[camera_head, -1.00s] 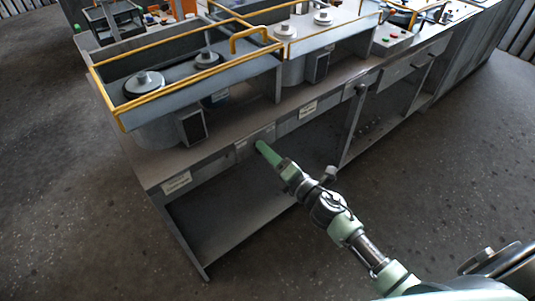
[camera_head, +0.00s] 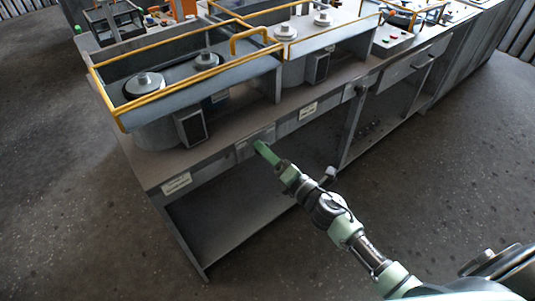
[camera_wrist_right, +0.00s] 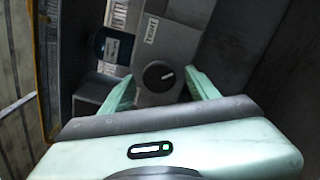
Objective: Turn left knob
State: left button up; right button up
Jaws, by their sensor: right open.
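A round dark knob (camera_wrist_right: 158,76) with a white pointer line sits on a grey panel in the right wrist view. The pointer slants toward the upper right of the picture. My right gripper (camera_wrist_right: 161,76) is open, with one pale green finger on each side of the knob. I see gaps between the fingers and the knob. In the head view my right gripper (camera_head: 262,148) is at the front edge of the grey counter (camera_head: 225,148), and it hides the knob there. My left gripper is not in view.
A white label (camera_wrist_right: 151,30) is on the panel beside the knob. Hot-plate units with yellow rails (camera_head: 180,58) stand on the counter. Another knob (camera_head: 361,88) is farther right on the front. An open shelf (camera_head: 235,225) lies below; the floor in front is clear.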

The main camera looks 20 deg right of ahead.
jog(key=b+v, duration=0.1)
jog(key=v, duration=0.6)
jog(key=shift+s, duration=0.4)
jog(key=shift+d, duration=0.1)
